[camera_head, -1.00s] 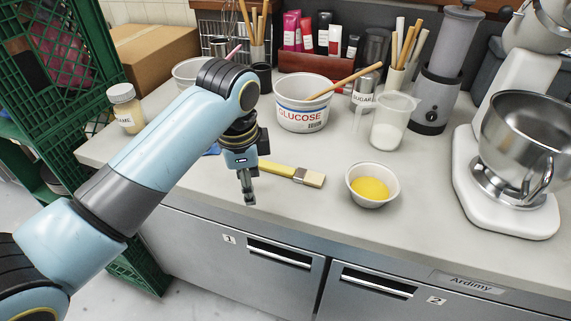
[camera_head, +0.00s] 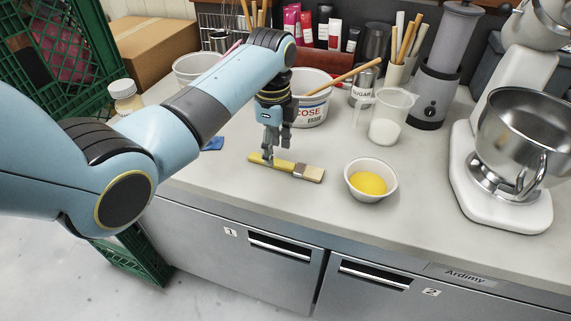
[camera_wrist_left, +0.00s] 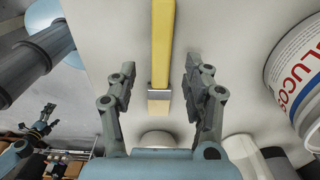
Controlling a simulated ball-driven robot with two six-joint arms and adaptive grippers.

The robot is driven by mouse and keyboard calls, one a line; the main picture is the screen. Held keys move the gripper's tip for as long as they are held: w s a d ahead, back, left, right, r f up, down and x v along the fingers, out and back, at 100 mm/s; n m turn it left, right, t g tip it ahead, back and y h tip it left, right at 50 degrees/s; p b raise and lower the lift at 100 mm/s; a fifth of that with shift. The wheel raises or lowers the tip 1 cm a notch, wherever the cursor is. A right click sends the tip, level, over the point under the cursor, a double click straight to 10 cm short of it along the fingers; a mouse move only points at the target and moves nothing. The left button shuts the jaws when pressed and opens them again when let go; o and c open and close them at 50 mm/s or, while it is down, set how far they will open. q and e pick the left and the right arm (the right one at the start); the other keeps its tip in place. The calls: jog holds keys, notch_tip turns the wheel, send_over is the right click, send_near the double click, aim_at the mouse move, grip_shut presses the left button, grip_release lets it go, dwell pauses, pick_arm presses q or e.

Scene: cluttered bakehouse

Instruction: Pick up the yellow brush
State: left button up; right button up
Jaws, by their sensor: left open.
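The yellow brush (camera_head: 272,162) lies flat on the grey worktop, its pale bristles to the right. My left gripper (camera_head: 273,152) is open and empty over the handle, its fingers pointing down and partly hiding it. In the left wrist view the yellow handle and the metal band of the brush (camera_wrist_left: 161,45) show between the two spread fingers of the left gripper (camera_wrist_left: 158,82). The fingers stand apart from the brush on both sides. A small dark gripper, seemingly my right one (camera_wrist_left: 40,120), shows far off at lower left there; its jaws are too small to read.
A white bowl (camera_head: 352,188) with yellow contents stands right of the brush. The glucose tub (camera_head: 315,112) stands behind the gripper, with a measuring jug (camera_head: 389,118) to its right. A stand mixer (camera_head: 500,200) is far right. The worktop in front of the brush is clear.

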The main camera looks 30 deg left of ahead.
aim_at(276, 161)
pick_arm(q)
notch_tip(276, 161, down, 3)
jog(key=shift+f, duration=0.2)
jog(key=shift+c, duration=0.4)
grip_shut()
jog(key=shift+r, duration=0.2)
jog(key=shift+w+r, duration=0.1)
jog(key=shift+r, duration=0.25)
jog(key=r, duration=0.2)
jog(key=d+r, duration=0.1)
jog(key=shift+w+d+r, duration=0.15)
jog(key=shift+d+r, duration=0.05)
jog(key=shift+r, duration=0.15)
jog(key=w+d+r+b, duration=0.2)
jog(key=d+r, duration=0.4)
jog(key=d, duration=0.4)
jog(key=shift+w+r, duration=0.15)
jog(key=shift+w, duration=0.25)
